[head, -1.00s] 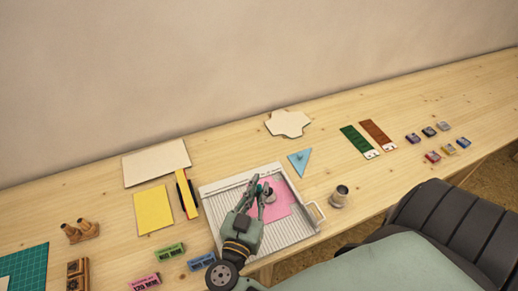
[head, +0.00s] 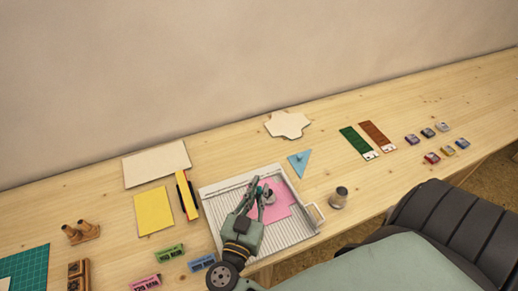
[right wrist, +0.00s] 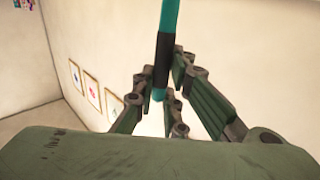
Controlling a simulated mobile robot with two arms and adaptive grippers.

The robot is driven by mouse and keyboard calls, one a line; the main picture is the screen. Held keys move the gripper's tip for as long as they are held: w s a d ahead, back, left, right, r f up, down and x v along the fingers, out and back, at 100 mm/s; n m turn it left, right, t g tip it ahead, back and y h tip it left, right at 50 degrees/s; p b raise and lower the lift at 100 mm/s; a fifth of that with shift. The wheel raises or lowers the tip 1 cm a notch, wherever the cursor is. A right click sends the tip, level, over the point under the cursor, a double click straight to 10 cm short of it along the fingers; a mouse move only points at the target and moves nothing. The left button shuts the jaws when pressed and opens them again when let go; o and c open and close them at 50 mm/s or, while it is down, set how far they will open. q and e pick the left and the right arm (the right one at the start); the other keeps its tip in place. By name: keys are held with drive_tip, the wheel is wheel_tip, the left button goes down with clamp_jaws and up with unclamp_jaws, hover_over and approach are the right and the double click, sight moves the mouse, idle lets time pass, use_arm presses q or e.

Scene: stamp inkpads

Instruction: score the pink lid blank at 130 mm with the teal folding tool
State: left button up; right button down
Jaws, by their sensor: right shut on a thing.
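The pink lid blank (head: 281,204) lies flat on the white ribbed scoring board (head: 300,225), partly hidden behind my right gripper. My right gripper (head: 262,190) is over the blank, its fingers pointing away toward the back of the board. It is shut on the teal folding tool, which shows in the right wrist view (right wrist: 165,22) as a teal rod with a black sleeve between the fingers. I cannot tell whether the tool's tip touches the blank. A small grey round piece (head: 269,196) shows beside the fingers. My left gripper is not in view.
A metal cup (head: 339,197) stands right of the board, and a blue triangle (head: 299,163) lies behind it. Blue (head: 202,262), green (head: 169,253) and pink (head: 145,283) blocks sit front left.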

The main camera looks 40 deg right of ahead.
drive_tip(key=shift+f, duration=0.65)
idle(0.6)
drive_tip(key=shift+w, duration=0.15)
drive_tip(key=shift+w+d, duration=0.2)
drive_tip(key=shift+w, duration=0.8)
drive_tip(key=shift+w+d, duration=0.2)
drive_tip(key=shift+w, duration=0.8)
drive_tip(key=shift+w+d, duration=0.3)
drive_tip(key=shift+w, duration=0.65)
